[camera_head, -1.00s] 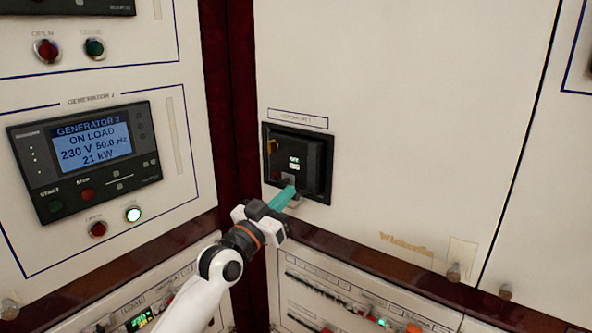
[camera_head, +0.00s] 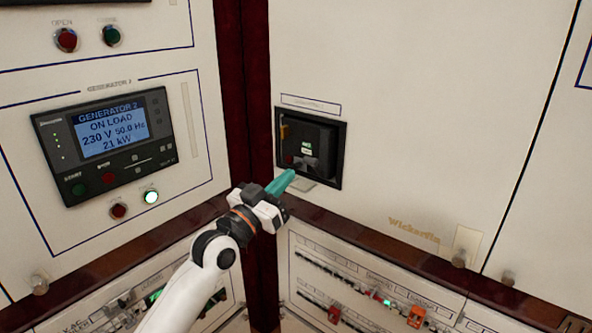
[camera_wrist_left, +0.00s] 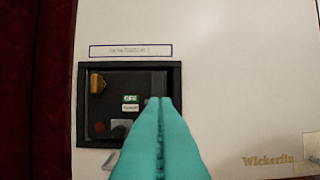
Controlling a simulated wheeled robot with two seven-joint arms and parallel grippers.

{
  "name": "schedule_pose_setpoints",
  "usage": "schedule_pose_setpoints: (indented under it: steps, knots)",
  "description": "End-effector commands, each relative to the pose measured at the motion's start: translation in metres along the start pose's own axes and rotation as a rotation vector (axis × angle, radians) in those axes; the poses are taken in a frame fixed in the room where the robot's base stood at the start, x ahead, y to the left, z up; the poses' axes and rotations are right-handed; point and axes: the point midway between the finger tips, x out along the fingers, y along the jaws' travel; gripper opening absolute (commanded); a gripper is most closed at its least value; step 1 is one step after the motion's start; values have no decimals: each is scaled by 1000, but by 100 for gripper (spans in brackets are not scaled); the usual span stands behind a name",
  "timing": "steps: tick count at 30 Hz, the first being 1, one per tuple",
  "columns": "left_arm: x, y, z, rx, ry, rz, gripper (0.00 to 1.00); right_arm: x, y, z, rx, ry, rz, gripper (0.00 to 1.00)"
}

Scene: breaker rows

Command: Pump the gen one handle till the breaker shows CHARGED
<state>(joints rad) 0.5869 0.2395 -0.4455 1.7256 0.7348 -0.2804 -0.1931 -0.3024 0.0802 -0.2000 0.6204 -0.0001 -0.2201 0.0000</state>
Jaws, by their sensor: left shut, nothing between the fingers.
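The breaker (camera_head: 322,143) is a black unit set in a square frame in the white panel. It also shows in the left wrist view (camera_wrist_left: 95,122), with a yellow-brown lever (camera_wrist_left: 97,83) at its upper left, a small green indicator (camera_wrist_left: 130,98) and a white label (camera_wrist_left: 130,107) below it. The label text is too small to read. My left gripper (camera_head: 284,181), with teal fingers, is shut and empty in front of the breaker's lower part. In the wrist view the fingers cover its lower right. A pale grey flap-like part (camera_wrist_left: 111,160) shows at the breaker's lower edge. My right gripper is not in view.
A Generator 2 controller (camera_head: 104,140) on the left panel reads ON LOAD, 230 V, 50.0 Hz, 21 kW. A lit button (camera_head: 151,197) is below it. A dark red ledge (camera_head: 350,237) runs below the breaker, above a lower panel of switches (camera_head: 375,290).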

Motion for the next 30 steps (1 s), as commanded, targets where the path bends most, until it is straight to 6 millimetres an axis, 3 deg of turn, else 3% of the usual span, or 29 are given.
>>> schedule_pose_setpoints:
  steps: [3,9,30]
  knots:
    - [-26,0,-4,3,0,0,0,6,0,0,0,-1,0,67]
    - [-50,0,-3,1,-3,0,0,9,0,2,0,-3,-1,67]
    - [-55,0,-2,1,-4,0,0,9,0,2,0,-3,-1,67]
